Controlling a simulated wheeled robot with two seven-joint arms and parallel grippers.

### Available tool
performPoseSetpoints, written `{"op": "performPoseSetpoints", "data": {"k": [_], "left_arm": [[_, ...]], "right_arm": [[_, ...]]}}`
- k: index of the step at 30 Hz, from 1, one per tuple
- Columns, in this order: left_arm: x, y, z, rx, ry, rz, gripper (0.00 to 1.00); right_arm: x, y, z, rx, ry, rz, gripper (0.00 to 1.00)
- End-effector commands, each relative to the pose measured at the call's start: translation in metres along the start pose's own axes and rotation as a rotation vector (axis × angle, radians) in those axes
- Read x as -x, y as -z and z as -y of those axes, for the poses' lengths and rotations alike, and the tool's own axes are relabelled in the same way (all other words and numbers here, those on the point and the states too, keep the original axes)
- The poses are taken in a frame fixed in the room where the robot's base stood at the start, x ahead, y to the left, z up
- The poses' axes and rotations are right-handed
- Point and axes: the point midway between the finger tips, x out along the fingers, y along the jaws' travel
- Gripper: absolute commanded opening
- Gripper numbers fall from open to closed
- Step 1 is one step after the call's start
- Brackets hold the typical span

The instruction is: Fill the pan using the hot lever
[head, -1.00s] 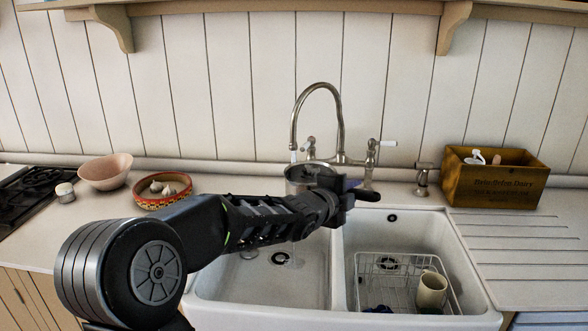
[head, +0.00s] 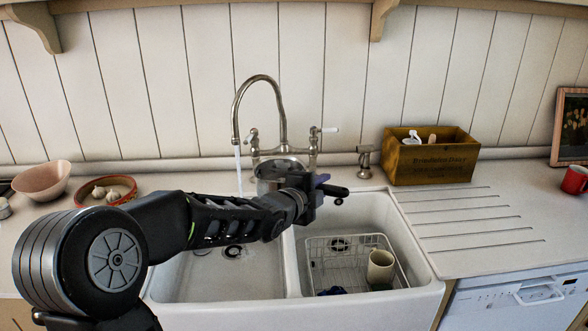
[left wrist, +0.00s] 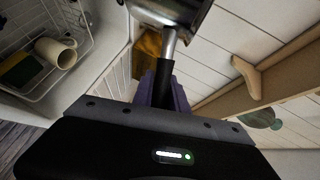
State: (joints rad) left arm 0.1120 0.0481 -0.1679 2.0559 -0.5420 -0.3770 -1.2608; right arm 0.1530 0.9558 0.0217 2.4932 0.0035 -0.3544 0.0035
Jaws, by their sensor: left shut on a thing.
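The metal pan (head: 268,168) is in the air over the sink, close in front of the tap. My left gripper (head: 325,188) is shut on its black handle, which also shows with the pan (left wrist: 172,14) in the left wrist view. The tap spout (head: 237,118) arches to the left of the pan. A thin stream of water (head: 239,170) falls from it, seemingly just left of the pan's rim. The tap has a left lever (head: 252,135) and a white right lever (head: 328,130). The pan's inside is hard to see. My right gripper is not in view.
The double sink (head: 290,262) holds a wire rack (head: 322,265) with a cream mug (head: 381,268) in its right bowl. A soap dispenser (head: 365,160) and a wooden box (head: 430,160) stand right of the tap. A garlic bowl (head: 130,190) is at left.

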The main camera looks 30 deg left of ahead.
Motion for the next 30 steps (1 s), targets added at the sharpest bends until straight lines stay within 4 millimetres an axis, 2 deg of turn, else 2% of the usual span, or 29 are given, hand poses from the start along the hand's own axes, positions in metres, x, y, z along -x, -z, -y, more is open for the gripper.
{"op": "performPoseSetpoints", "data": {"k": [1, 7, 12, 15, 20, 30], "left_arm": [[-0.006, 0.018, -0.014, -0.006, -0.006, -0.025, 0.0], [-0.019, 0.077, -0.085, -0.019, -0.017, -0.07, 0.0], [-0.015, 0.107, -0.144, -0.017, -0.013, -0.053, 0.0], [-0.009, 0.114, -0.17, -0.013, -0.008, -0.034, 0.0], [-0.002, 0.118, -0.188, -0.007, 0.001, -0.014, 0.0], [-0.002, 0.118, -0.19, -0.006, 0.005, -0.011, 0.0]], "right_arm": [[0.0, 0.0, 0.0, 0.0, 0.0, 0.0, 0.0], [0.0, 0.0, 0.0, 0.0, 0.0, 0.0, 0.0], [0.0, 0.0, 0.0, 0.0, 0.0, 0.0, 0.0], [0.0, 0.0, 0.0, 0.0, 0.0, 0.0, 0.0], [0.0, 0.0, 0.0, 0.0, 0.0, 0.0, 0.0], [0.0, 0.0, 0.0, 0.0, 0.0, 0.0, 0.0]]}}
